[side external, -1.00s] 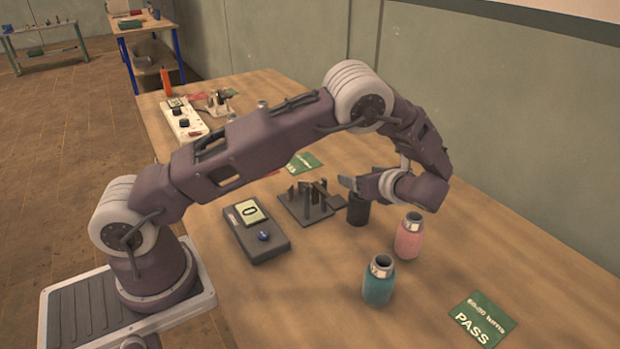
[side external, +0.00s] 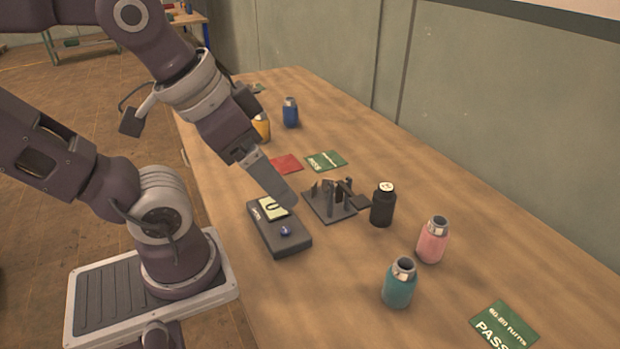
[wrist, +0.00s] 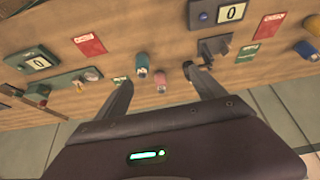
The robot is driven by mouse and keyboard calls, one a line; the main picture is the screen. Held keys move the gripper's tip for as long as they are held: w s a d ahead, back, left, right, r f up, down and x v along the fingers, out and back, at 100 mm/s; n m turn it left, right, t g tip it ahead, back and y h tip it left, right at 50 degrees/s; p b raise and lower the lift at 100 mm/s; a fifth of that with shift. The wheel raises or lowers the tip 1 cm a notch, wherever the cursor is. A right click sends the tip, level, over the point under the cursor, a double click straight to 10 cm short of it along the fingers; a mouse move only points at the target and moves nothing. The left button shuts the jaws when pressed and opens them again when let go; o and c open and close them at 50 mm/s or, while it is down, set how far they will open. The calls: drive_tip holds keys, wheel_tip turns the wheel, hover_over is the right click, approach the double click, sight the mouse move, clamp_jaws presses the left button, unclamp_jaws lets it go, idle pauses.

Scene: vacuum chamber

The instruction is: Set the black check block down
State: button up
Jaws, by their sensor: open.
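The black check block appears to be the black bottle-shaped piece (side external: 382,206) with a pale top. It stands upright on the wooden table, just right of the dark fixture (side external: 325,212) with upright posts. Whether it touches the fixture's arm is unclear. My gripper (side external: 284,197) is above the grey meter box (side external: 294,242), left of the block and apart from it. In the side view one finger mostly hides the other. In the wrist view my gripper (wrist: 158,75) has its fingers spread wide with nothing held between them.
A pink bottle (side external: 432,241) and a teal bottle (side external: 399,284) stand right and in front of the block. A green PASS card (side external: 503,326) lies front right. Red (side external: 287,164) and green (side external: 326,161) cards lie behind the fixture. Blue (side external: 290,113) and yellow (side external: 262,127) bottles stand farther back.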

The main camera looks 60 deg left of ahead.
drive_tip(key=m+g, duration=0.5)
drive_tip(key=m, duration=1.1)
hover_over(384, 200)
wheel_tip(384, 200, down, 15)
drive_tip(key=shift+m+g, duration=0.3)
drive_tip(key=shift+m, duration=0.6)
drive_tip(key=f, duration=0.1)
drive_tip(key=a+f, duration=0.1)
drive_tip(key=f, duration=0.1)
drive_tip(key=w+f, duration=0.1)
drive_tip(key=shift+a+f, duration=0.25)
drive_tip(key=shift+a, duration=0.05)
drive_tip(key=f, duration=0.7)
drive_tip(key=shift+w+f, duration=0.2)
drive_tip(key=shift+f, duration=0.05)
drive_tip(key=shift+d+r, duration=0.1)
clamp_jaws()
